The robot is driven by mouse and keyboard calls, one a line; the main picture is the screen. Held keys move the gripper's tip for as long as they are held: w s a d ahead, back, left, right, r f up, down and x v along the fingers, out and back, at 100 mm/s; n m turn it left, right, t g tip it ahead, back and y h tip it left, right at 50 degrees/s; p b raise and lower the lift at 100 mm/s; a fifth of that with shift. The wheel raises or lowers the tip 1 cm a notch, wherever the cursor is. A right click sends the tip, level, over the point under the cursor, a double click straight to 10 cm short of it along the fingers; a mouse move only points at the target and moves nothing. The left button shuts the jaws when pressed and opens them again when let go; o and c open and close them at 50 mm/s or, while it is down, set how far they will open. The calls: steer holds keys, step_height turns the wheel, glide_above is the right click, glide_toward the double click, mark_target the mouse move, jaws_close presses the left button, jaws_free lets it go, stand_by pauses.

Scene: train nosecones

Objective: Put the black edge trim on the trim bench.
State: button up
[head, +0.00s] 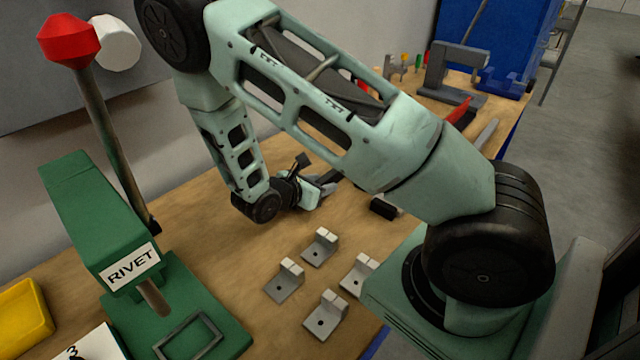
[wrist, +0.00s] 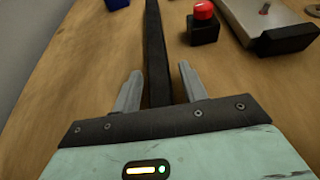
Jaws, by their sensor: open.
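The black edge trim (wrist: 154,40) is a long, narrow dark strip lying on a wooden bench top (wrist: 80,60) in the wrist view. It runs away from my gripper (wrist: 158,84) and passes between the two fingers. The fingers are open, one on each side, with a gap showing on both sides. The near end of the trim is hidden behind the gripper body. In the head view my gripper (head: 318,190) is low over the wooden bench (head: 215,225), and the trim is mostly hidden by my arm. I cannot tell which surface is the trim bench.
A green rivet press (head: 110,230) stands at the left, near a yellow bin (head: 22,318). Several grey brackets (head: 320,247) lie on the bench's front. In the wrist view, a red button on a black box (wrist: 204,28) and a grey plate (wrist: 262,20) lie right of the trim.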

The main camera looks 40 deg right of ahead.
steer(key=b+v, duration=0.1)
steer(key=v, duration=0.6)
steer(key=shift+a, duration=0.1)
steer(key=shift+s+a+r+b, duration=0.15)
steer(key=shift+a+r+b, duration=0.05)
steer(key=shift+a+b, duration=0.1)
steer(key=s+a+r+m+y, duration=0.5)
steer(key=s+a, duration=0.5)
steer(key=a, duration=0.2)
steer(key=s+a+r+m+g+y, duration=0.1)
steer(key=s+a+r+m+y, duration=0.5)
steer(key=s+a+r+y, duration=0.2)
steer(key=s+a+y, duration=0.1)
steer(key=s+a, duration=0.1)
steer(key=a, duration=0.1)
steer(key=shift+a, duration=0.4)
